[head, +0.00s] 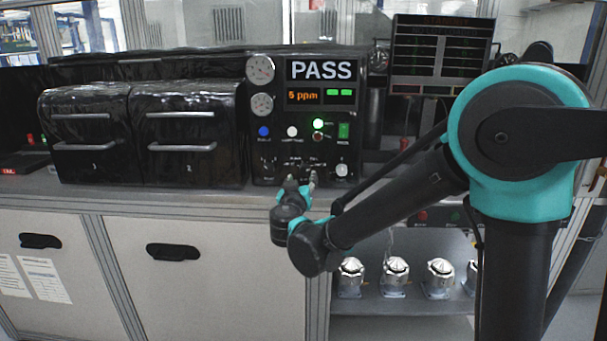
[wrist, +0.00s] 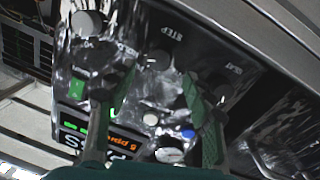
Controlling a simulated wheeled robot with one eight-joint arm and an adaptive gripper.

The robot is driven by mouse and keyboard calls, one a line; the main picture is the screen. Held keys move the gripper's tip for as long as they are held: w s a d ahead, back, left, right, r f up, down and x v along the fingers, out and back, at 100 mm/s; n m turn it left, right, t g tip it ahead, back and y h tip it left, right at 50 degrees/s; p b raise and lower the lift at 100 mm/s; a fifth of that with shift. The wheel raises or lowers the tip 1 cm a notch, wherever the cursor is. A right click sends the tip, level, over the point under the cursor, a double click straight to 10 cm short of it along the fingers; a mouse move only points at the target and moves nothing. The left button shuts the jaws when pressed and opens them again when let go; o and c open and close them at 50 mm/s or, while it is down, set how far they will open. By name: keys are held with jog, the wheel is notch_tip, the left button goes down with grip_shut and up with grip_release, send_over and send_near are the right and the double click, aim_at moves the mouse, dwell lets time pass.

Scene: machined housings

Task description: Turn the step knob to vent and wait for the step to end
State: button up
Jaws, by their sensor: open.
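The black control panel (head: 262,125) stands on the bench. Its display (head: 320,70) reads PASS, with an orange 5 ppm below and two green bars beside it. The step knob (wrist: 156,60) is a dark round knob under the STEP label in the wrist view. In the head view my gripper covers it, and its pointer setting is too small to tell. My gripper (head: 302,181) is in front of the panel's lower row. In the wrist view my gripper (wrist: 160,90) is open, with its green-padded fingers apart and the knob showing between and just beyond them. Contact cannot be told.
Two black lidded chambers (head: 187,132) stand left of the panel. A dark status screen (head: 440,50) stands to the right. Several metal housings (head: 395,275) sit on the shelf below.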

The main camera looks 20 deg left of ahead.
aim_at(304, 171)
jog(key=shift+w+a, duration=0.2)
jog(key=shift+w, duration=1.15)
jog(key=shift+w+a, duration=0.2)
jog(key=shift+w, duration=1.15)
jog(key=shift+c, duration=0.4)
jog(key=c, duration=1.1)
